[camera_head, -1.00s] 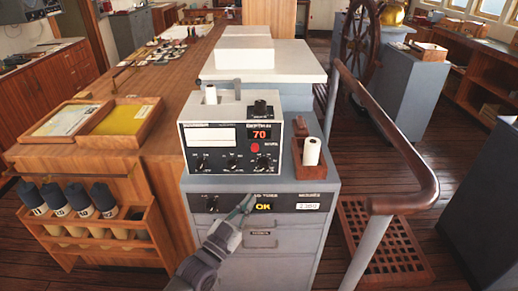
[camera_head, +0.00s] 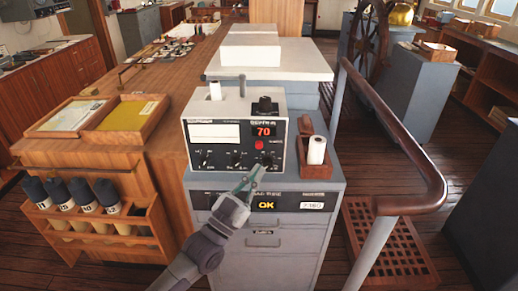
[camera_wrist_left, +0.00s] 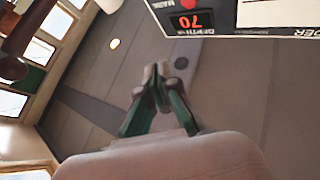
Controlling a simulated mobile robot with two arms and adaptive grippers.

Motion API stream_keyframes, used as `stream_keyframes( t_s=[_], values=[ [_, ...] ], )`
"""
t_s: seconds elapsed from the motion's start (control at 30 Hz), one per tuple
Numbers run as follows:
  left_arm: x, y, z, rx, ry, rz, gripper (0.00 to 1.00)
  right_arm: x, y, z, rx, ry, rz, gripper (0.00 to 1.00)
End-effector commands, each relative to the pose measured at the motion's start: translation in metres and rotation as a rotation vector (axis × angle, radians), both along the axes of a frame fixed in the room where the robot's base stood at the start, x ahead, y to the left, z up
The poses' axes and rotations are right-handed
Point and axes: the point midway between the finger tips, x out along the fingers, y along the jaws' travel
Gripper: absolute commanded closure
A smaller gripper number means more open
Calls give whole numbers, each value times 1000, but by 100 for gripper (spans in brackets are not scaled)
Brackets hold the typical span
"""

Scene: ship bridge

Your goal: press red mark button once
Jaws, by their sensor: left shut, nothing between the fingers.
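The red mark button (camera_head: 259,145) is a small round red button on the front of a white depth recorder (camera_head: 213,158), below its red "70" display (camera_head: 263,130). In the left wrist view the recorder (camera_wrist_left: 260,15) appears upside down at the top, with the button (camera_wrist_left: 188,4) at the frame edge. My left gripper (camera_head: 256,168) is shut and empty. Its tips are below the button, near the lower right knob (camera_head: 268,159). In the left wrist view the fingertips (camera_wrist_left: 157,72) show apart from the recorder. My right gripper is out of view.
A wooden holder with a white roll (camera_head: 316,150) stands right of the recorder. A curved wooden handrail (camera_head: 405,150) is farther right. Wooden paper trays (camera_head: 130,118) lie left.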

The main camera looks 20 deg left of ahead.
Motion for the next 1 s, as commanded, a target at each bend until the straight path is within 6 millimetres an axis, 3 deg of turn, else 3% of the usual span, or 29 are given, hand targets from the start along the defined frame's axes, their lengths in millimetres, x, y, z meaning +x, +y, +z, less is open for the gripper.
stream_keyframes(
  t_s=[0.3, 0.5, 1.0],
  values=[
    [44, 13, -3, 1, -2, 1, 100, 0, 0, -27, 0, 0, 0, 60],
    [61, 18, -2, 0, -1, 1, 100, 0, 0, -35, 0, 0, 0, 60],
    [67, 20, 0, 0, 1, 0, 100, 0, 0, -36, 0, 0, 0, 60]
  ],
)
